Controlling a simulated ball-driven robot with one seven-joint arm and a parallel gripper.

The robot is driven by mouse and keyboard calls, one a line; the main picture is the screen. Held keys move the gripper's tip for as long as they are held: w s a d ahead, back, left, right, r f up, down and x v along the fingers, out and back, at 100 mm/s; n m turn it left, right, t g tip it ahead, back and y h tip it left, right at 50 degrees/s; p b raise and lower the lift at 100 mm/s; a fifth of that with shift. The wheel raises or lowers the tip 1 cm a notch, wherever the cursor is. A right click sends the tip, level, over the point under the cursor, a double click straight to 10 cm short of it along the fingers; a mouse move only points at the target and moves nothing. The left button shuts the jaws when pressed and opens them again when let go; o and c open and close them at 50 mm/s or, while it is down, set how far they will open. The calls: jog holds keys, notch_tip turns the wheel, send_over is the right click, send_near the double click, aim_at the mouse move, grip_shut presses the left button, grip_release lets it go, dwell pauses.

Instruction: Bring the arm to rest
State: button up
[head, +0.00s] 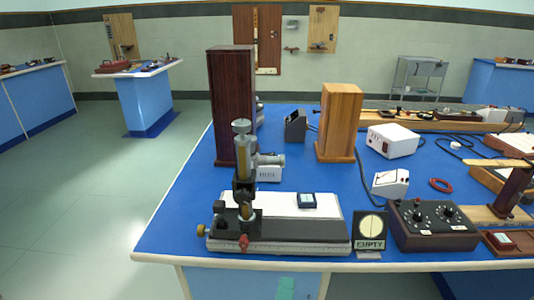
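My arm and my gripper do not show in the head view. The blue-topped bench (185,222) stands in front of me. At its near edge is a travelling instrument with an upright brass and grey tube (243,160) on a long dark and silver base (290,245).
A tall dark wooden box (231,100) and a lighter wooden box (340,122) rise from the bench. A dark control box (433,225), a white power unit (393,140) and cables crowd its right side. Open floor (75,205) lies to the left.

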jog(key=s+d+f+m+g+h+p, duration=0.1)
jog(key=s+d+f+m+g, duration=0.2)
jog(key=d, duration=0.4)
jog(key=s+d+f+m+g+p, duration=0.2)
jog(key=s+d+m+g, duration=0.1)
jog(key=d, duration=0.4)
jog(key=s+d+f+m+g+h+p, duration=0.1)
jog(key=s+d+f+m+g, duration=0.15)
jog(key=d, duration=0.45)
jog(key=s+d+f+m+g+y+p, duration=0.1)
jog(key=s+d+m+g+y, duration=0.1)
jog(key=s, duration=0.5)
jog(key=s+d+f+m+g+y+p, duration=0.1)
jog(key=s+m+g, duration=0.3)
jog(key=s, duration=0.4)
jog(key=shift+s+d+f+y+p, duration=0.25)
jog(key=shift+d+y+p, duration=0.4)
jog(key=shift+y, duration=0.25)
